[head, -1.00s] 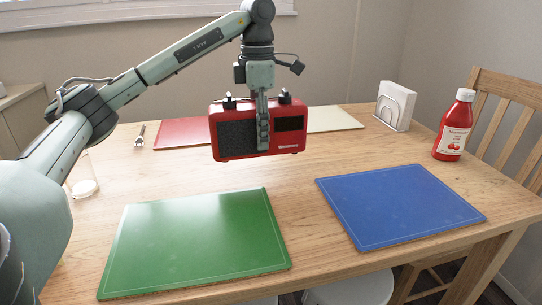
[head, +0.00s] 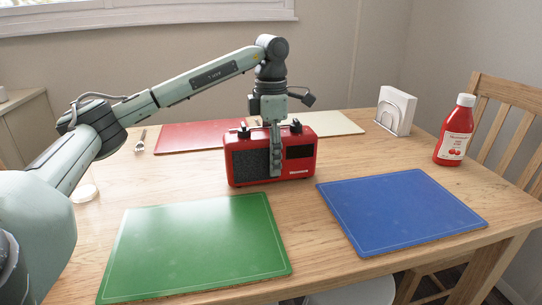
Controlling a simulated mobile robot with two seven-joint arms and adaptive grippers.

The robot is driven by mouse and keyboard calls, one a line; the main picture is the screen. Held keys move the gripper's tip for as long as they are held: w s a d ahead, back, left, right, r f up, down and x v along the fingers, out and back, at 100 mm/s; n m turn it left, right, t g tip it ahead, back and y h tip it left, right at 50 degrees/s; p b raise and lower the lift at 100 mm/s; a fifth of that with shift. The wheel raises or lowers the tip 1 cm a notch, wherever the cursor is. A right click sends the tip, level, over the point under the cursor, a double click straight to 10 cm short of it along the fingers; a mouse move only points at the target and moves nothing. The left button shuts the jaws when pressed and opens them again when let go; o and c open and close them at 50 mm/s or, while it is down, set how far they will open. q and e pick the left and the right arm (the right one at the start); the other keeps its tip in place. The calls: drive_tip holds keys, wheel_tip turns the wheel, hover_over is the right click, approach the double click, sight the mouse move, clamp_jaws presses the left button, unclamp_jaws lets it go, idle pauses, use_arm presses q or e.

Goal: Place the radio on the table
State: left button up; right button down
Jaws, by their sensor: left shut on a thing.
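The red radio (head: 300,170) with a dark speaker grille is upright in the head view, at or just above the middle of the wooden table (head: 345,155). I cannot tell for sure whether its base touches the wood. My left gripper (head: 275,160) comes down from above and is shut on the radio, one finger lying across its front face. The other finger is hidden behind the radio. My right gripper is not in view.
A green mat (head: 195,245) and a blue mat (head: 400,210) lie in front. A red mat (head: 190,136) and a cream mat (head: 335,124) lie behind. A napkin holder (head: 395,110) and a ketchup bottle (head: 455,131) stand at the right. A chair (head: 510,115) is beyond.

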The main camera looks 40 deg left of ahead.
use_arm(q)
drive_tip(key=o, duration=1.8)
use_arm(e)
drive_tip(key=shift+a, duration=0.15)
use_arm(q)
drive_tip(key=shift+r, duration=0.3)
wheel_tip(320, 180, up, 7)
drive_tip(key=shift+f+p, duration=0.1)
drive_tip(key=shift+p, duration=0.45)
wheel_tip(320, 180, up, 4)
drive_tip(key=shift+r+p, duration=0.1)
drive_tip(key=shift+p, duration=0.7)
drive_tip(key=shift+r, duration=0.3)
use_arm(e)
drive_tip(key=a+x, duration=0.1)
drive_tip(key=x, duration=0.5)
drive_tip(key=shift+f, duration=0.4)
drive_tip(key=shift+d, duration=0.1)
